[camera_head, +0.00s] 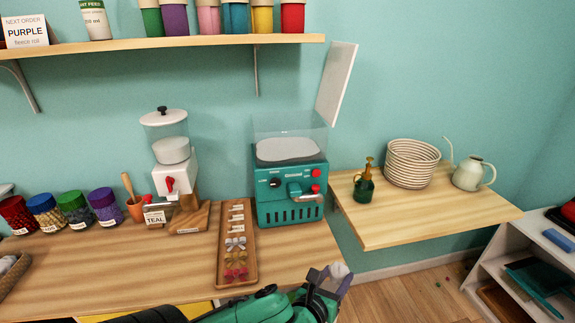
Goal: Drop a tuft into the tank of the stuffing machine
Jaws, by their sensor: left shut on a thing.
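The stuffing machine (290,190) is a teal box with red knobs and a front handle. It stands at the right end of the main table. Its clear tank (289,125) on top holds white filling (287,149), and its pale lid (337,84) stands open, tilted up to the right. My left gripper (338,276) is low in front of the machine, right of the tray and well below the tank. It is shut on a small pale tuft (338,270), partly hidden by the fingers. My right gripper is not in view.
A wooden tray (222,275) with labels and several tufts (236,258) lies left of the machine. A white dispenser (172,155) and jars (75,208) stand further left. A shelf (180,42) hangs above. A side table (425,225) at right holds a basket (410,163).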

